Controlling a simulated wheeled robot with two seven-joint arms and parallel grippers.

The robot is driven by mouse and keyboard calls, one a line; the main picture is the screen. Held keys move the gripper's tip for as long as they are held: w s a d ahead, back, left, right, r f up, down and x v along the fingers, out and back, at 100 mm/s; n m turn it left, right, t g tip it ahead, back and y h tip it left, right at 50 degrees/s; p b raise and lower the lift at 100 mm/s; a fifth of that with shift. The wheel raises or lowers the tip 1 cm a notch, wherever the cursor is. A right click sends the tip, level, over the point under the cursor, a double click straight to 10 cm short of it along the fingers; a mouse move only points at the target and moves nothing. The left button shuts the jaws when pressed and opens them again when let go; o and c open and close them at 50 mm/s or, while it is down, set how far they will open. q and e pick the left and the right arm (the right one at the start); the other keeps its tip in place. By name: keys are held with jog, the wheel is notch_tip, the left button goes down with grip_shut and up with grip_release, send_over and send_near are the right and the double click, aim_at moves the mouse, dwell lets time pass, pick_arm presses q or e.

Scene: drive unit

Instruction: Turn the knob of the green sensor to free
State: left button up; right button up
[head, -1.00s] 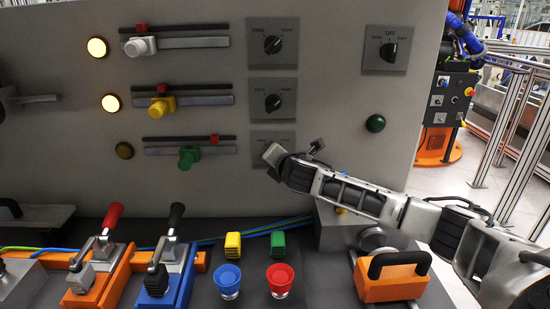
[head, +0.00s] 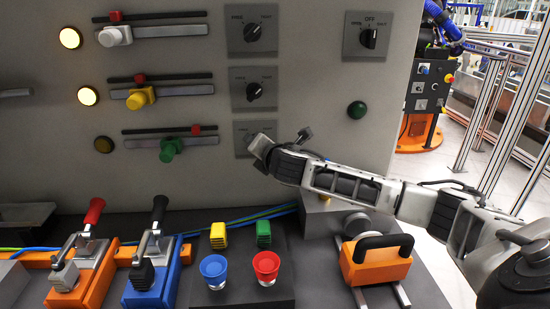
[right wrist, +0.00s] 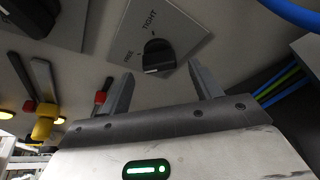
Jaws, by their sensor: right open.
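The green sensor (head: 169,150) sits on the lowest slide rail of the grey panel, with a red marker (head: 196,129) above the rail. To its right is the lowest knob plate (head: 241,128), mostly hidden in the head view by my right gripper (head: 281,140). The right wrist view shows a black knob (right wrist: 158,57) on a plate marked FREE and TIGHT. My right gripper (right wrist: 160,72) is open, its two fingers to either side of the knob in the picture. I see no contact, and the knob's exact setting is unclear. My left gripper is not in view.
Above are knobs (head: 254,91) (head: 253,33) for the yellow (head: 140,98) and white (head: 116,36) sensors. An OFF selector (head: 369,38) and green button (head: 357,110) are at right. Blue (head: 214,268) and red (head: 266,265) buttons and an orange handled block (head: 376,262) stand below.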

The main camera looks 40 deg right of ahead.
pick_arm(q)
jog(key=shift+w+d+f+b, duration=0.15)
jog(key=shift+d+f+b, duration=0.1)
jog(key=shift+b, duration=0.5)
pick_arm(e)
jog(key=v, duration=1.3)
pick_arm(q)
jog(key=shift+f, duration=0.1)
pick_arm(e)
jog(key=shift+a, duration=0.1)
